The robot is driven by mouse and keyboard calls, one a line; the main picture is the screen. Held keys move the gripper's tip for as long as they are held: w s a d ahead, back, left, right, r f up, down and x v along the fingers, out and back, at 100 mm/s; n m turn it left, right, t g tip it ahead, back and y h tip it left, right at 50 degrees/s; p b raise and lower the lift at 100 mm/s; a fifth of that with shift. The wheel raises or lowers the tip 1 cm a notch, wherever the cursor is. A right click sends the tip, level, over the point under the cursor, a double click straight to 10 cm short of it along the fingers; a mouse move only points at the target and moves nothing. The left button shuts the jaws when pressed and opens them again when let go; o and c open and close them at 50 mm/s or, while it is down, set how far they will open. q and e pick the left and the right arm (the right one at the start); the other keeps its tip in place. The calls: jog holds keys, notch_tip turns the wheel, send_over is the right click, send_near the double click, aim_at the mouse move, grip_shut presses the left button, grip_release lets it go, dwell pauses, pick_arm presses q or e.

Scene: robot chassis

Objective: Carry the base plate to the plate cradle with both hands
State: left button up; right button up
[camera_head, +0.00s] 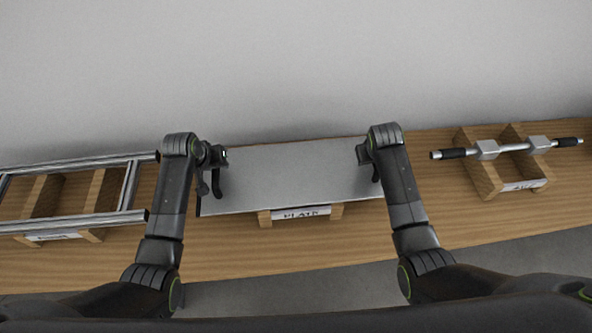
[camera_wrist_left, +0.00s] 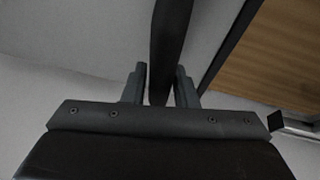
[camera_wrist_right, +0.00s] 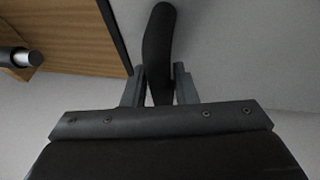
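The base plate (camera_head: 290,178) is a flat grey sheet with a dark handle at each end. It lies over a wooden holder (camera_head: 265,219) labelled PLATE; I cannot tell whether it touches it. My left gripper (camera_head: 217,157) is at the left end, its fingers shut around the dark left handle (camera_wrist_left: 170,40). My right gripper (camera_head: 366,153) is at the right end, its fingers shut around the right handle (camera_wrist_right: 158,45). In both wrist views the fingers sit close against the handle sides. Most of the holder is hidden under the plate.
A wooden table (camera_head: 280,250) runs along the wall. To the left, a metal frame (camera_head: 75,220) rests on wooden blocks. To the right, a silver bar with dark ends (camera_head: 510,148) lies on another labelled wooden holder (camera_head: 480,178). Bare table lies in front of the plate.

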pick_arm(q)
grip_shut()
pick_arm(e)
grip_shut()
dwell(0.8)
pick_arm(q)
jog(key=shift+w+r, duration=0.15)
jog(key=shift+r, duration=0.1)
pick_arm(e)
jog(key=shift+w+r, duration=0.15)
jog(key=shift+r, duration=0.1)
